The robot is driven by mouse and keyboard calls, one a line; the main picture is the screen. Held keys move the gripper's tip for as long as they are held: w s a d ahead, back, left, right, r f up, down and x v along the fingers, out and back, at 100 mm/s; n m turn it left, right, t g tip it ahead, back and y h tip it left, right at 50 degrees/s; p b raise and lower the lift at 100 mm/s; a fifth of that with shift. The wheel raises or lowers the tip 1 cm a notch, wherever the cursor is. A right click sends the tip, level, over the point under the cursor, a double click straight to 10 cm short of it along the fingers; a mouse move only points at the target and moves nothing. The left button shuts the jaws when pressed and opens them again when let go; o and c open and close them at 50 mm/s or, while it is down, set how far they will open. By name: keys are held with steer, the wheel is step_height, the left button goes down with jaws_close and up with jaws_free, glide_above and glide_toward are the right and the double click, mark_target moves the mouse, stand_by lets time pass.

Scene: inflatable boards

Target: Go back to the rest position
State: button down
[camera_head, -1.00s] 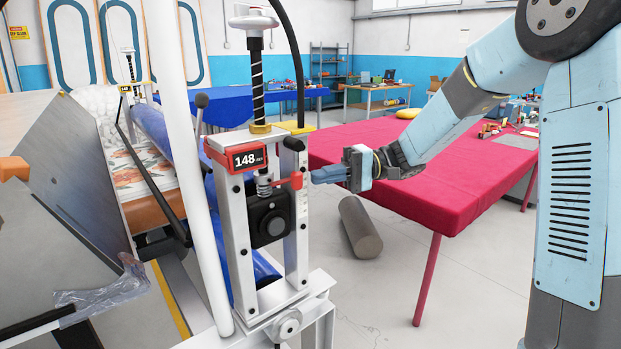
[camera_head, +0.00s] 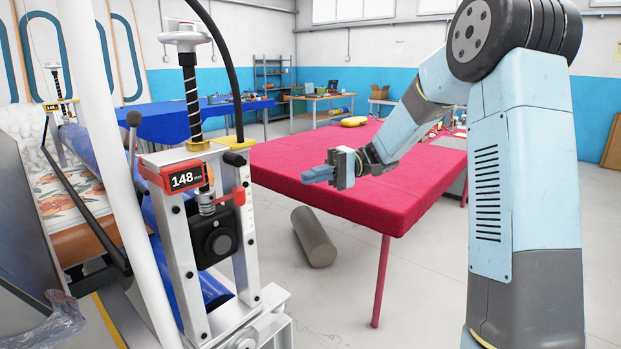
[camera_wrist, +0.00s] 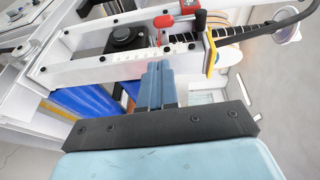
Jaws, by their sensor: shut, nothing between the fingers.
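My gripper (camera_head: 320,174) is shut and empty. It hangs in the air in front of the red-covered table, to the right of the white machine frame (camera_head: 182,265) and apart from it. The frame carries a red display (camera_head: 184,180) reading 148 mm, a threaded spindle (camera_head: 193,100) and a small red lever (camera_head: 238,197). In the wrist view my shut blue fingers (camera_wrist: 157,85) point toward the frame, and the red lever (camera_wrist: 163,22) lies beyond their tips. My arm is bent, reaching left from the right side.
The red-covered table (camera_head: 400,200) stands behind and below my gripper. A grey roll (camera_head: 313,237) lies on the floor under its near edge. A white post (camera_head: 110,160) and a black cable (camera_head: 222,50) stand by the frame. Open floor lies at the front.

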steer(key=s+d+m+t+h, duration=0.1)
steer(key=s+d+t+h, duration=0.1)
steer(key=s+h, duration=0.35)
steer(key=s+d+m+t+h, duration=0.2)
steer(key=s+d+t+h, duration=0.1)
steer(key=s, duration=0.5)
steer(key=s+d+m+t+h, duration=0.2)
steer(key=s+d+t+h, duration=0.5)
steer(key=s+d, duration=0.4)
steer(key=shift+d+m+t, duration=0.3)
steer(key=shift+d+t, duration=0.4)
steer(key=shift+d, duration=0.3)
